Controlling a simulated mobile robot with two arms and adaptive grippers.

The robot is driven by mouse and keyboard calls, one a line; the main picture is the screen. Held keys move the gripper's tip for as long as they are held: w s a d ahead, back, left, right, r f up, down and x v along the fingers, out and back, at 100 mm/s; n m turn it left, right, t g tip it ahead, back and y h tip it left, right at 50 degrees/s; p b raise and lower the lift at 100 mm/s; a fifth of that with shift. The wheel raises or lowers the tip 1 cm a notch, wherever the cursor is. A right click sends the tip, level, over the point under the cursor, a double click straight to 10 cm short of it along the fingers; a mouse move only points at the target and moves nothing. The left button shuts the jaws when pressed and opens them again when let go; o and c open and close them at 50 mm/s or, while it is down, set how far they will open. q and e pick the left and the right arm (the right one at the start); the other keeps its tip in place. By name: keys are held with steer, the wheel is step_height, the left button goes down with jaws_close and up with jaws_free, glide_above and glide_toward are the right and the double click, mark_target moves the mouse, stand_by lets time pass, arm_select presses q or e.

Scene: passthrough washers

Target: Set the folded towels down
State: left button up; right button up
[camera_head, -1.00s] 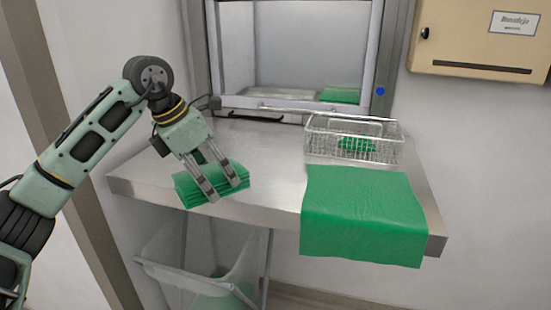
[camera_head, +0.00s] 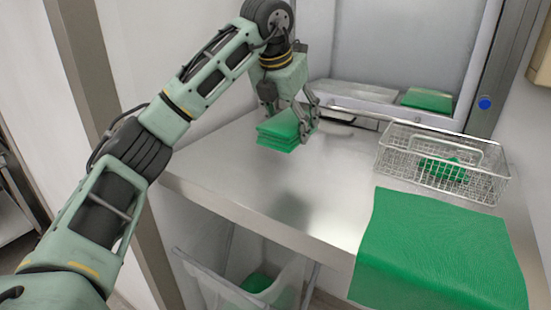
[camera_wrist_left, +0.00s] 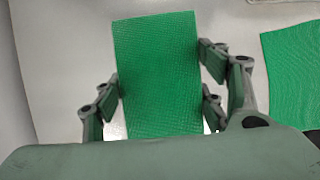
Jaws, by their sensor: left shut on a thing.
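A stack of green folded towels (camera_head: 283,130) is held in my left gripper (camera_head: 309,126). The stack is over the back left of the steel counter (camera_head: 240,180), in front of the hatch; a dark reflection below suggests it is above the surface. In the left wrist view the folded towels (camera_wrist_left: 157,75) lie between the fingers (camera_wrist_left: 160,95), with pads along both sides. A single green towel (camera_head: 435,255) lies spread over the counter's front right edge. Another green towel (camera_head: 427,99) lies inside the hatch at right. My right gripper does not show.
A wire basket (camera_head: 400,160) with green cloth in it stands at the counter's back right. A metal tray (camera_head: 352,92) lies inside the hatch. The hatch frame (camera_head: 480,75) rises behind. A bin (camera_head: 225,285) is below the counter. The counter's middle is clear.

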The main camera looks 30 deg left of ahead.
arm_select(q)
steer(key=shift+s+a+f, duration=0.25)
steer(key=shift+s+a, duration=0.1)
steer(key=shift+a, duration=0.1)
steer(key=shift+s+a+f, duration=0.2)
steer(key=shift+s+a, duration=0.1)
steer(key=shift+a, duration=0.15)
steer(key=s+a+f, duration=0.1)
steer(key=a+f, duration=0.1)
steer(key=s+a+f+p, duration=0.1)
steer(key=a, duration=0.2)
steer(key=s+a+f+p, duration=0.1)
steer(key=a+f, duration=0.1)
steer(key=a, duration=0.1)
steer(key=shift+s+a+f, duration=0.1)
steer(key=shift+s+f, duration=0.05)
steer(key=shift+f, duration=0.35)
step_height(320, 180, down, 3)
steer(key=shift+f+p, duration=0.2)
steer(key=shift+p, duration=0.6)
steer(key=shift+f, duration=0.2)
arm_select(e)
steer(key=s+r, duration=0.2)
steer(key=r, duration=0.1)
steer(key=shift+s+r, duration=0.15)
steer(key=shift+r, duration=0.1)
